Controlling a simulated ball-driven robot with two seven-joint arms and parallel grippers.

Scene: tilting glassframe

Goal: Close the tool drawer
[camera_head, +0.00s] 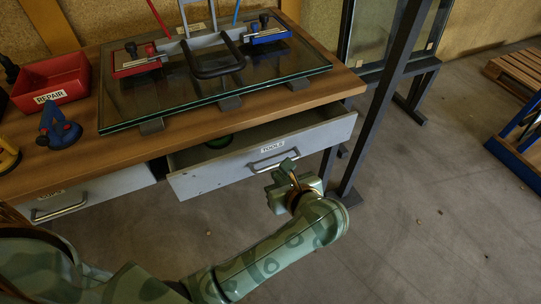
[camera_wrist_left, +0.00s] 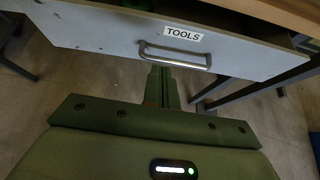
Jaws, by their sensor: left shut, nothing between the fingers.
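The tool drawer (camera_head: 225,172), a grey front labelled TOOLS with a bar handle (camera_head: 273,160), is pulled out of the wooden workbench, and its inside shows behind the front. A green round item (camera_head: 219,142) lies inside. In the left wrist view the drawer front (camera_wrist_left: 100,32) and its handle (camera_wrist_left: 175,56) are straight ahead. My left gripper (camera_head: 286,171) is shut and empty just in front of the drawer front, near the handle. In the left wrist view its fingers (camera_wrist_left: 161,82) end just below the handle; I cannot tell whether they touch. My right gripper is not in view.
On the workbench (camera_head: 330,84) lie a glass pane (camera_head: 130,108) with a black-handled clamp frame, a red REPAIR bin (camera_head: 52,82) and a blue suction tool (camera_head: 58,128). A second drawer (camera_head: 95,190) is at left. A dark post (camera_head: 375,110) stands right of the drawer. The floor in front is clear.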

